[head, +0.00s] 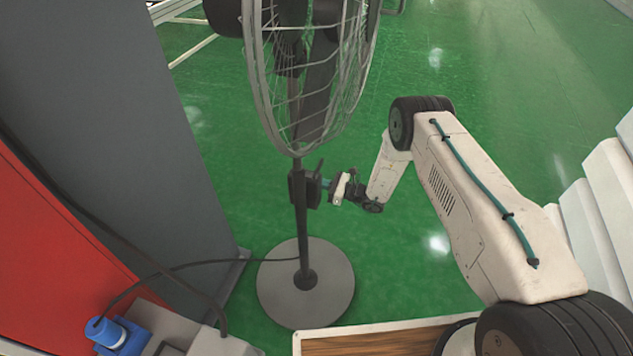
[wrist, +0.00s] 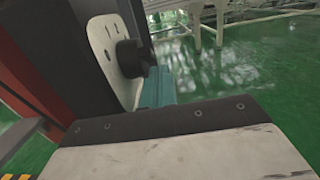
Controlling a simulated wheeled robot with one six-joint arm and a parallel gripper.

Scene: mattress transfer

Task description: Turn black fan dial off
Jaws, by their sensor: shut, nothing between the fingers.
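The black pedestal fan stands on a round grey base (head: 305,283) in the head view, with its wire cage (head: 310,80) at the top. A dark control box (head: 298,188) sits on its pole below the cage. In the wrist view the box has a pale faceplate (wrist: 108,55) with a black dial (wrist: 130,58) sticking out. My gripper (head: 325,184) is at the box's right side in the head view. Its teal fingers (wrist: 158,88) are shut and empty, close beside the dial; I cannot tell whether they touch it. The dial's setting is not readable.
A grey panel (head: 120,100) and a red panel (head: 60,240) stand left of the fan. A black cable (head: 215,262) runs from the pole to a blue plug (head: 115,335). A wood-topped platform (head: 380,342) is in front.

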